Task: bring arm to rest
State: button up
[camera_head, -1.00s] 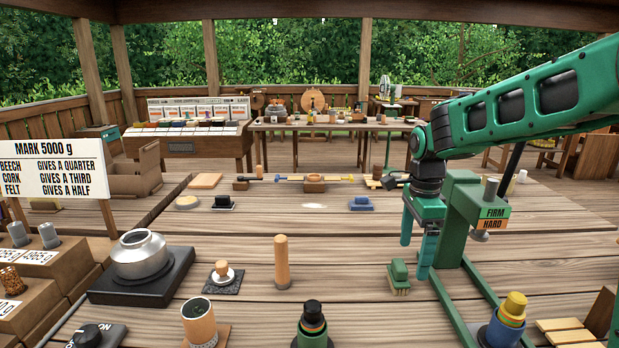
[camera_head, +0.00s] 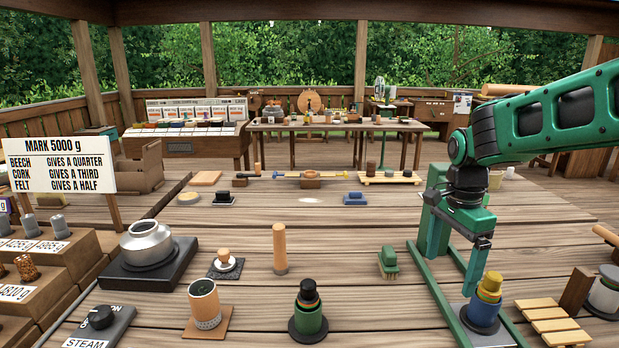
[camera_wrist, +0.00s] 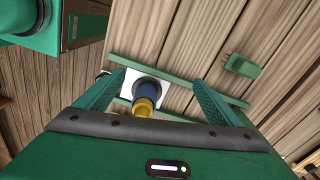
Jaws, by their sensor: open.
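My gripper (camera_head: 458,254) is green and points down at the right of the table in the head view. Its fingers are apart with nothing between them that I can see held. In the wrist view my gripper (camera_wrist: 170,98) shows two spread fingers, with a blue and yellow stacked piece (camera_wrist: 147,92) on a white plate below and beyond them. That stacked piece (camera_head: 485,300) stands upright at the green frame (camera_head: 445,300) in the head view, just right of and below my gripper. I cannot tell how far the fingers are above it.
A green brush (camera_head: 388,262) lies left of the frame. A wooden peg (camera_head: 280,250), a green-black stack (camera_head: 308,312) and a metal pot (camera_head: 147,247) on a black base stand further left. A wooden slatted rack (camera_head: 548,322) lies at right.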

jog(key=s+d+f+n, duration=0.1)
jog(key=s+d+n, duration=0.3)
jog(key=s, duration=0.8)
jog(key=s+d+f+n, duration=0.2)
jog(key=s+d+n, duration=0.3)
jog(key=s, duration=0.8)
jog(key=shift+s+d+f, duration=0.25)
jog(key=shift+d, duration=0.75)
